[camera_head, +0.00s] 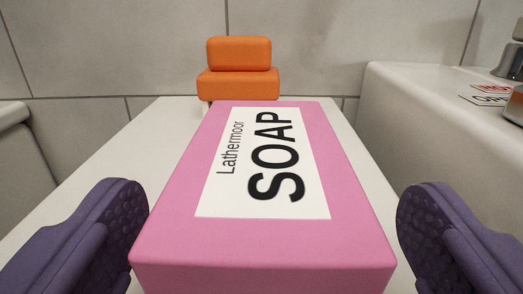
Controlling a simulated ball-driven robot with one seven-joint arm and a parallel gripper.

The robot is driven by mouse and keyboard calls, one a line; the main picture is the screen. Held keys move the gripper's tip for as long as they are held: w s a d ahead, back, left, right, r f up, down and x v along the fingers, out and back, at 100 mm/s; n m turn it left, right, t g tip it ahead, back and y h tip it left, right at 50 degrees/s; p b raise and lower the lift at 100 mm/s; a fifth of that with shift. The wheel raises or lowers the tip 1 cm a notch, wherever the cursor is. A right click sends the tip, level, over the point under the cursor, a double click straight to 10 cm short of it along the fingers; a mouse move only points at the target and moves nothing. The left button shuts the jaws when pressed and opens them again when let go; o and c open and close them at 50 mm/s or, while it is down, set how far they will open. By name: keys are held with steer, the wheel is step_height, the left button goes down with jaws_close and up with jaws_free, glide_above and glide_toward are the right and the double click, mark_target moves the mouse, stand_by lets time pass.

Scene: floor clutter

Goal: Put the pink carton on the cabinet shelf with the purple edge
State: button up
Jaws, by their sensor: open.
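The pink carton (265,238) lies flat on a white surface, with a white label that reads "Lathermoor SOAP". It fills the middle of the view. My gripper (268,225) is open, with one purple padded finger to the left of the carton's near end and the other to its right. There is a gap on the right side; the left finger appears close to the carton's edge. No cabinet shelf with a purple edge is in view.
The white surface (150,128) under the carton is narrow. An orange two-part object (238,84) stands beyond the carton's far end. A white block-like unit (420,125) with printed labels and metal parts is on the right, and another pale unit (22,165) on the left. A tiled wall closes the back.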

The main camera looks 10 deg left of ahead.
mark_target(265, 161)
steer(key=w, duration=0.2)
steer(key=w+a+b, duration=0.1)
steer(key=w, duration=0.1)
steer(key=shift+w+a+b, duration=0.15)
steer(key=shift+w+b, duration=0.1)
steer(key=shift+b, duration=0.05)
steer(key=c, duration=1.1)
steer(key=shift+s+r+p, duration=0.15)
steer(key=shift+r+p, duration=0.25)
steer(key=shift+p, duration=0.05)
step_height(265, 161, up, 7)
steer(key=p, duration=0.3)
steer(key=shift+f, duration=0.15)
steer(key=s+d+p, duration=0.1)
steer(key=s+d, duration=0.1)
steer(key=s, duration=0.7)
steer(key=s+d+p, duration=0.2)
steer(key=s, duration=0.8)
steer(key=shift+s+f, duration=0.2)
steer(key=shift+f, duration=0.05)
